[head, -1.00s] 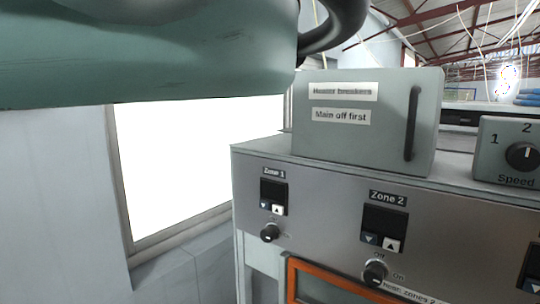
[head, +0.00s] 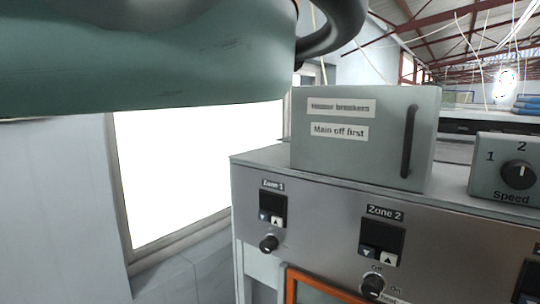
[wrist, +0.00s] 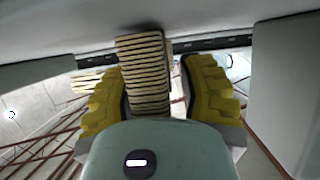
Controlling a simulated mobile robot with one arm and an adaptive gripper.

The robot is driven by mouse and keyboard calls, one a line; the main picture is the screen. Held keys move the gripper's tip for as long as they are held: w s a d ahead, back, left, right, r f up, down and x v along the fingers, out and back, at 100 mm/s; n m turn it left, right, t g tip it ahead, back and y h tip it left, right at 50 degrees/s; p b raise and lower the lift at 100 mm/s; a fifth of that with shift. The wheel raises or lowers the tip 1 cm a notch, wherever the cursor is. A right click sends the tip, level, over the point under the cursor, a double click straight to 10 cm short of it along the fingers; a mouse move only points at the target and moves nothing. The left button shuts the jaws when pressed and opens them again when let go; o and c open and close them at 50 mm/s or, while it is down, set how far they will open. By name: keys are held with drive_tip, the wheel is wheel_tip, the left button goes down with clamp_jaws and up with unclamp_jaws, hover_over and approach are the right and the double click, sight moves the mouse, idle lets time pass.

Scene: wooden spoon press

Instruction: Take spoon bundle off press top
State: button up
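A spoon bundle (wrist: 145,68), a stack of thin pale wooden pieces, shows at the middle of the wrist view. My gripper (wrist: 153,82) has its two yellow fingers on either side of it. The left finger is close against or touching the bundle; I cannot tell which. A narrow gap shows between the bundle and the right finger, so the gripper looks open around it. The wrist view is upside down, with the roof low in the picture. The press (head: 325,215) fills the lower right of the head view. The bundle and gripper are not visible in the head view.
A grey breaker box (head: 365,165) with a dark handle stands on the press. A speed box (head: 505,180) stands to its right. More stacked wooden pieces (wrist: 85,80) show behind the left finger. A bright window (head: 180,165) is left of the press.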

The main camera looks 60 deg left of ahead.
clamp_jaws()
idle(0.4)
drive_tip(key=shift+r, duration=0.15)
